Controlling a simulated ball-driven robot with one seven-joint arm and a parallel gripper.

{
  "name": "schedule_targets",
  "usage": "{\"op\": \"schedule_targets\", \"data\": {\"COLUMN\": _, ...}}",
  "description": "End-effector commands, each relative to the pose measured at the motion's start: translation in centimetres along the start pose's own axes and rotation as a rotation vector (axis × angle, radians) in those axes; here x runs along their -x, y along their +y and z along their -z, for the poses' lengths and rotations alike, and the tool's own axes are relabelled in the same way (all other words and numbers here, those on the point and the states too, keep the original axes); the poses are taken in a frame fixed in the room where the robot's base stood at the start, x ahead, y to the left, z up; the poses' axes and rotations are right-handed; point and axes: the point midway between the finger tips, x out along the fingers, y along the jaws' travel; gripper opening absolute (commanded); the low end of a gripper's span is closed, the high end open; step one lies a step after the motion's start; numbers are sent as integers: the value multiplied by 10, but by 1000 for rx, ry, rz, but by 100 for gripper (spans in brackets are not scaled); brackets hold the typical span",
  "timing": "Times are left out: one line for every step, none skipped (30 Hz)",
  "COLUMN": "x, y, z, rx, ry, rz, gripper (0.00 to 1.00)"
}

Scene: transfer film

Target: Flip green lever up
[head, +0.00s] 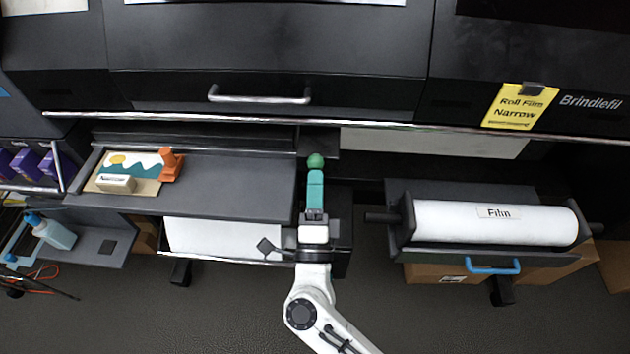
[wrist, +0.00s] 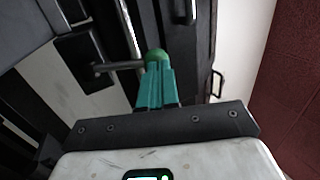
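The green lever's round knob (head: 315,161) shows in the head view at the lower edge of the black machine, left of centre. In the wrist view the knob (wrist: 157,56) sits on the end of a grey rod that runs left to a dark plate. My gripper (head: 315,177) points at the knob from the front. Its teal fingers (wrist: 157,75) lie close together, with the knob right at their tips. I cannot tell whether they touch it. I see nothing held between the fingers. The knob's near underside is hidden by the fingertips.
A dark shelf (head: 230,188) with a picture card and an orange tool lies left of my gripper. A white film roll (head: 455,222) on a holder is at right. A silver rail (head: 370,124) runs above the knob. Bare floor is in front.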

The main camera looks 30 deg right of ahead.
Motion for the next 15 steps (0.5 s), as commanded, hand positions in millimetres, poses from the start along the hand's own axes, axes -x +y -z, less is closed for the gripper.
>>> {"op": "schedule_targets", "data": {"x": -3, "y": -4, "z": 0, "rx": 0, "ry": 1, "rz": 2, "gripper": 0}}
{"op": "schedule_targets", "data": {"x": -4, "y": -4, "z": 0, "rx": 0, "ry": 1, "rz": 2, "gripper": 0}}
{"op": "schedule_targets", "data": {"x": -5, "y": -4, "z": 0, "rx": 0, "ry": 1, "rz": 3, "gripper": 0}}
{"op": "schedule_targets", "data": {"x": -5, "y": -4, "z": 0, "rx": 0, "ry": 1, "rz": 3, "gripper": 0}}
{"op": "schedule_targets", "data": {"x": -6, "y": -4, "z": 0, "rx": 0, "ry": 1, "rz": 3, "gripper": 0}}
{"op": "schedule_targets", "data": {"x": -6, "y": -4, "z": 0, "rx": 0, "ry": 2, "rz": 3, "gripper": 0}}
{"op": "schedule_targets", "data": {"x": -7, "y": -4, "z": 0, "rx": 0, "ry": 2, "rz": 4, "gripper": 0}}
{"op": "schedule_targets", "data": {"x": -7, "y": -4, "z": 0, "rx": 0, "ry": 2, "rz": 4, "gripper": 0}}
{"op": "schedule_targets", "data": {"x": -8, "y": -5, "z": 1, "rx": 0, "ry": 2, "rz": 5, "gripper": 0}}
{"op": "schedule_targets", "data": {"x": -8, "y": -5, "z": 0, "rx": 0, "ry": 2, "rz": 5, "gripper": 0}}
{"op": "schedule_targets", "data": {"x": -8, "y": -5, "z": 1, "rx": 0, "ry": 2, "rz": 6, "gripper": 0}}
{"op": "schedule_targets", "data": {"x": -8, "y": -5, "z": 1, "rx": 0, "ry": 2, "rz": 6, "gripper": 0}}
{"op": "schedule_targets", "data": {"x": -9, "y": -5, "z": 1, "rx": 0, "ry": 2, "rz": 7, "gripper": 0}}
{"op": "schedule_targets", "data": {"x": -9, "y": -5, "z": 1, "rx": -1, "ry": 3, "rz": 7, "gripper": 0}}
{"op": "schedule_targets", "data": {"x": -9, "y": -5, "z": 1, "rx": -1, "ry": 3, "rz": 8, "gripper": 0}}
